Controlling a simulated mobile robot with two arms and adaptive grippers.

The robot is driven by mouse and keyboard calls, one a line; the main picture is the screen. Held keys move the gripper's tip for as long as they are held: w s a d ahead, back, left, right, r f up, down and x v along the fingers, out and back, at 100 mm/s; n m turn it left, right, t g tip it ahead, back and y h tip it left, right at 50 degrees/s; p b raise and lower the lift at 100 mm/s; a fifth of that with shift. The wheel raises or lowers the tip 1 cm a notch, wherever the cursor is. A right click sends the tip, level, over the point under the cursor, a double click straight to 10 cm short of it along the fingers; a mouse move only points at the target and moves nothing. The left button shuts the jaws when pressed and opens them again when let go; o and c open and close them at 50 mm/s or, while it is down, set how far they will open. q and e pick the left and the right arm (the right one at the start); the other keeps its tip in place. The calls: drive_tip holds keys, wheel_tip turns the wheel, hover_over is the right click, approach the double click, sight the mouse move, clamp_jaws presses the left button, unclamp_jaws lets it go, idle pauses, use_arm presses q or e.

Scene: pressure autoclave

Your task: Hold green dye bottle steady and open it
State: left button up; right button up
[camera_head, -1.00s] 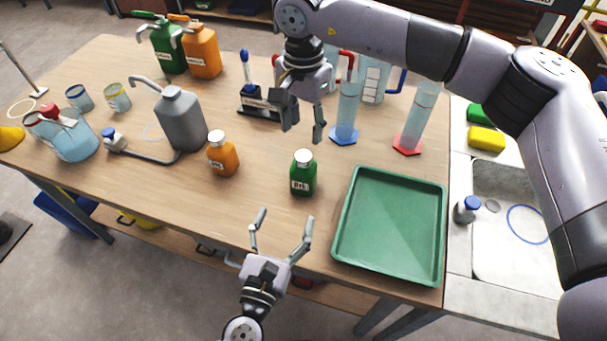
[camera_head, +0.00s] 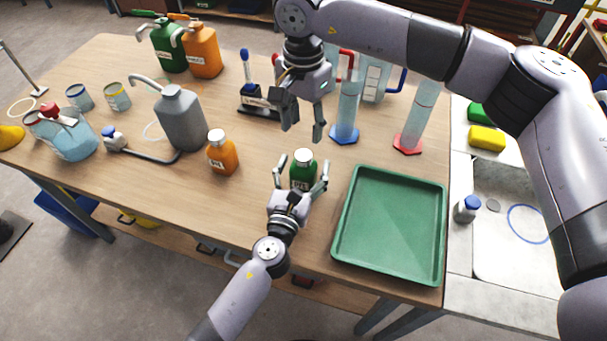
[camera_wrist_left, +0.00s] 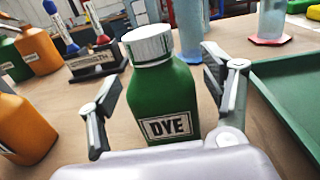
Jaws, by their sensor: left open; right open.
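The green dye bottle (camera_head: 302,168) stands upright on the table with its white cap (camera_head: 304,154) on. In the left wrist view the bottle (camera_wrist_left: 165,100) shows its DYE label and ribbed white cap (camera_wrist_left: 149,45). My left gripper (camera_head: 303,172) is open, with one finger on each side of the bottle; in the left wrist view (camera_wrist_left: 165,95) gaps show between the fingers and the bottle. My right gripper (camera_head: 303,128) is open and empty, pointing down above the table, just behind the bottle in the picture.
A green tray (camera_head: 343,230) lies close to the right of the bottle. An orange bottle (camera_head: 222,158) stands to the left, with a grey wash bottle (camera_head: 181,120) beyond it. A blue-based cylinder (camera_head: 345,118) and a red-based cylinder (camera_head: 412,128) stand behind.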

use_arm(q)
clamp_jaws()
idle(1.0)
